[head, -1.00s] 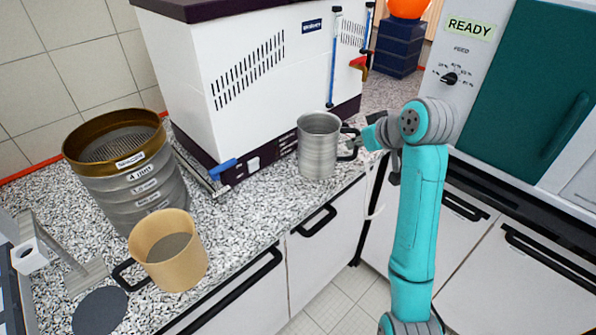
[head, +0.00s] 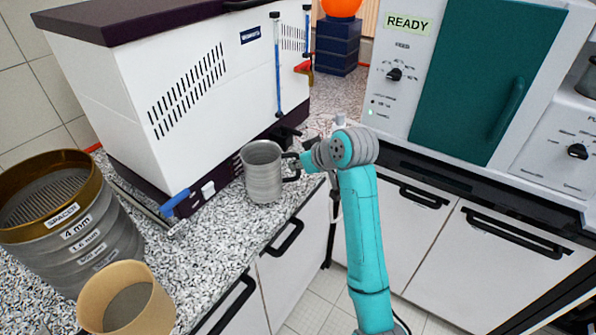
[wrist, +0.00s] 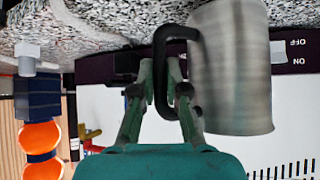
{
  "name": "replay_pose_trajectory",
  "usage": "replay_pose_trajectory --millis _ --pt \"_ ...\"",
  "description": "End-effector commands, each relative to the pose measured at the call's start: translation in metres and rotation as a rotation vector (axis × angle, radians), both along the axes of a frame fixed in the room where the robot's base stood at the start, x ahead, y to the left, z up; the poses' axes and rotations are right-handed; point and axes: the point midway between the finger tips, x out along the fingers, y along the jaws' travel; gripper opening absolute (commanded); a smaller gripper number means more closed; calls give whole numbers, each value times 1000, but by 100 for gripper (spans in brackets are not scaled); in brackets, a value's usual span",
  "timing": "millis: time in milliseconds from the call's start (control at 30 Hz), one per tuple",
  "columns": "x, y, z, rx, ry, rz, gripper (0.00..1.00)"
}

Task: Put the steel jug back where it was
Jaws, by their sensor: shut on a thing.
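The steel jug (head: 262,172) is a grey metal cylinder with a black handle, upright at the front of the speckled counter beside the white machine. I cannot tell whether its base touches the counter. My gripper (head: 298,163) comes from the right and is shut on the jug's handle. In the wrist view the jug (wrist: 230,70) appears upside down, with its black handle between the fingers of my gripper (wrist: 168,85).
The white machine (head: 190,90) stands behind the jug. A green-doored unit (head: 470,85) is at right. Speckled counter (head: 335,105) beyond the jug is partly free.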

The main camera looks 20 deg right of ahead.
Motion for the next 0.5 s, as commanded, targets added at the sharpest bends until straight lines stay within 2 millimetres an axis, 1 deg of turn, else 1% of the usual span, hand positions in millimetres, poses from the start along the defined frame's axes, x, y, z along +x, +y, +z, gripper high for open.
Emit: replay_pose_trajectory --millis 33,100,167,500 --pt "-1 0 -9 1 4 -1 0" --pt "-1 0 -18 1 3 -1 0" --pt "-1 0 -23 2 2 -1 0" --pt "0 0 -26 1 0 -1 0"
